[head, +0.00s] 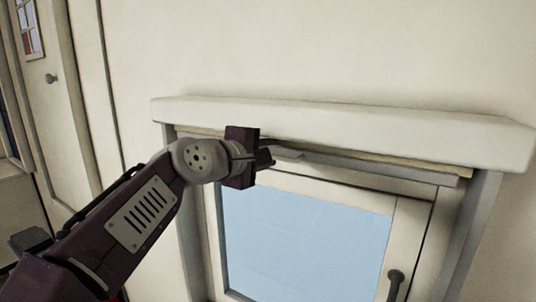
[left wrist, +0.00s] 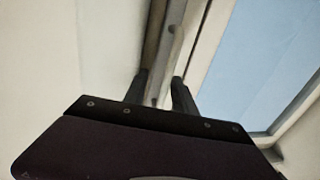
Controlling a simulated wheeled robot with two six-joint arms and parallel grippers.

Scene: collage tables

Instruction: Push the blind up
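The blind is gathered up at the top of the window, under a white box (head: 340,125). Its grey bottom bar (head: 370,174) runs along just below the box, with a small pale tab (head: 289,154) near its left part. My left gripper (head: 267,157) is at the left part of this bar, beside the tab. In the left wrist view the two fingers of the left gripper (left wrist: 160,92) stand apart, with the bar and the pale tab (left wrist: 175,43) beyond and between them. I cannot tell whether the fingers touch the bar. My right gripper is in neither view.
The window pane (head: 305,240) below is uncovered, in a pale frame with a dark handle (head: 395,284) at the lower right. A door with a round knob (head: 51,78) is at the far left. The wall above the box is bare.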

